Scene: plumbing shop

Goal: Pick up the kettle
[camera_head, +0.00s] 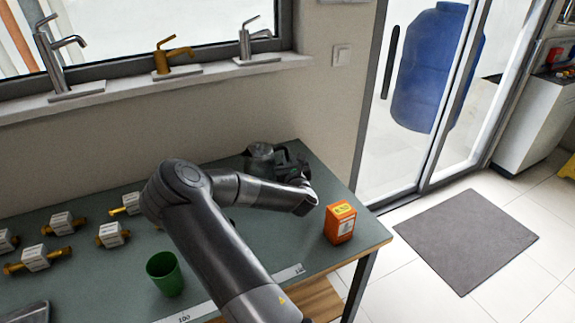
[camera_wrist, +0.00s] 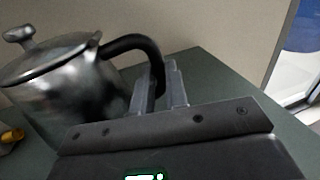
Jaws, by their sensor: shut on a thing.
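The kettle (camera_wrist: 68,85) is a shiny metal pot with a lid knob and a curved black handle (camera_wrist: 135,43). In the wrist view it fills the left side. My gripper (camera_wrist: 163,85) has its two fingers on either side of the lower end of the black handle, shut on it. In the head view the kettle (camera_head: 262,155) is at the back right of the green table, partly hidden by my arm. My gripper (camera_head: 290,165) is at its right side there. I cannot tell whether the kettle's base touches the table.
The green table (camera_head: 215,226) also holds an orange box (camera_head: 340,222) near its right edge, a green cup (camera_head: 165,273) at the front and several brass fittings with white labels at the left. The wall and window sill with taps are close behind.

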